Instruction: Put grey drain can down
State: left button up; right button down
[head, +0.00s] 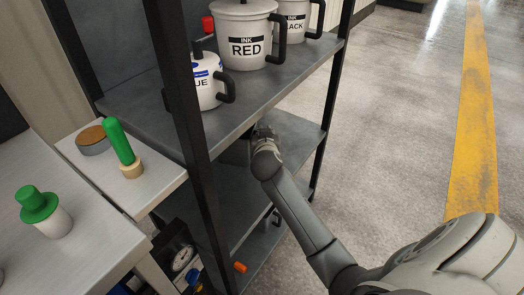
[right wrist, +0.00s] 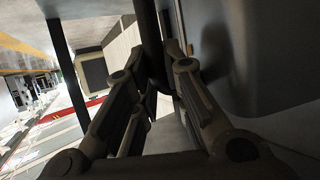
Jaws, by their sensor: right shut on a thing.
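My right gripper (right wrist: 160,62) is shut on a dark upright handle (right wrist: 151,28) in the right wrist view. The smooth grey body beside it, at the right of that view, looks like the grey drain can (right wrist: 275,45). In the head view my right arm reaches in under the upper board of the rack, and the wrist (head: 266,155) is at the lower shelf (head: 300,131). The fingers and the can are mostly hidden there, so I cannot tell whether the can touches the shelf. My left gripper is not in view.
On the upper shelf (head: 142,108) stand the blue ink can (head: 207,90), red ink can (head: 243,38) and black ink can (head: 293,20). A black post (head: 178,90) stands left of my arm. A bench (head: 75,255) with green-topped items is at left. Open floor lies right.

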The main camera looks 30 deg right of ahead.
notch_tip(320, 180, down, 5)
jog(key=shift+r+b, duration=0.1)
jog(key=shift+b, duration=0.7)
jog(key=shift+f, duration=0.2)
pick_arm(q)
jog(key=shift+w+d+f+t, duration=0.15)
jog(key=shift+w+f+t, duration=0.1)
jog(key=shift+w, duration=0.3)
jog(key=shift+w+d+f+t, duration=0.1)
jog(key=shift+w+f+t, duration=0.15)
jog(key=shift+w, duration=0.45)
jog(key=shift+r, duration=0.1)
pick_arm(e)
jog(key=c, duration=1.5)
grip_release()
jog(key=shift+f, duration=0.1)
